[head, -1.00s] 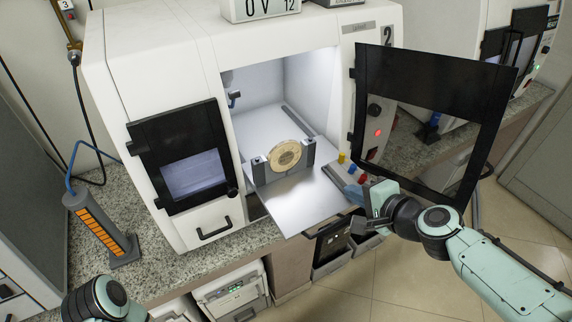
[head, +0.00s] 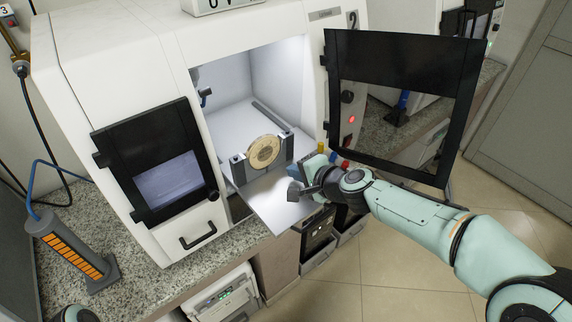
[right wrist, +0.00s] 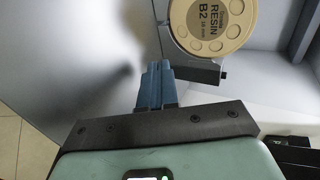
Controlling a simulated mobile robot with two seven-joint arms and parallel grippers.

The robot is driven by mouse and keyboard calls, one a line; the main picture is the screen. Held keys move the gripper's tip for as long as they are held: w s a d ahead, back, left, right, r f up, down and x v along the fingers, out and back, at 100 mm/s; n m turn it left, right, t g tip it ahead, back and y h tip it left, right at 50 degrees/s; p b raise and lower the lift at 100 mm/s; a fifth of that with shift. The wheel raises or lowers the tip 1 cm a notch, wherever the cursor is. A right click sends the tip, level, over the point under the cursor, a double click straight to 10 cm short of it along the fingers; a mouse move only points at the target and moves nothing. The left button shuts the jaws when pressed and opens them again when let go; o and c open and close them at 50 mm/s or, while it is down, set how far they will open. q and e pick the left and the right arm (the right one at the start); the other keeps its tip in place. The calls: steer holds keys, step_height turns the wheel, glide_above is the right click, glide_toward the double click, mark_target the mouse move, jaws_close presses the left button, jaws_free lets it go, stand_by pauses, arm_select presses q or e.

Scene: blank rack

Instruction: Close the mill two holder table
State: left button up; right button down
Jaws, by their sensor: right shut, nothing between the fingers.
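The holder table (head: 272,212) of mill two (head: 352,20) is a pale flat plate that sticks out of the lit chamber. A round beige disc (head: 265,152) stands upright in its holder; in the right wrist view the disc (right wrist: 212,18) reads "RESIN B2". My right gripper (head: 293,184) is at the right front part of the table, in front of the disc. Its blue fingers (right wrist: 157,80) are shut and empty, over the table surface; I cannot tell whether they touch it. My left gripper is out of view.
The mill's black-framed door (head: 405,48) hangs open to the right, above my right forearm. A second black door (head: 165,165) on the left is closed. A grey device with orange stripes (head: 75,258) stands on the granite counter (head: 150,275). Open floor lies at the front right.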

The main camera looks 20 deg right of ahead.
mark_target(279, 160)
arm_select(q)
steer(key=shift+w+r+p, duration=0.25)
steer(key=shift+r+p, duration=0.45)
steer(key=shift+p, duration=0.1)
arm_select(e)
steer(key=shift+w+a, duration=0.25)
steer(key=shift+w, duration=0.4)
steer(key=shift+w+a, duration=0.25)
steer(key=shift+w, duration=0.4)
steer(key=shift+w+a, duration=0.25)
steer(key=shift+w, duration=0.4)
steer(key=shift+d, duration=0.1)
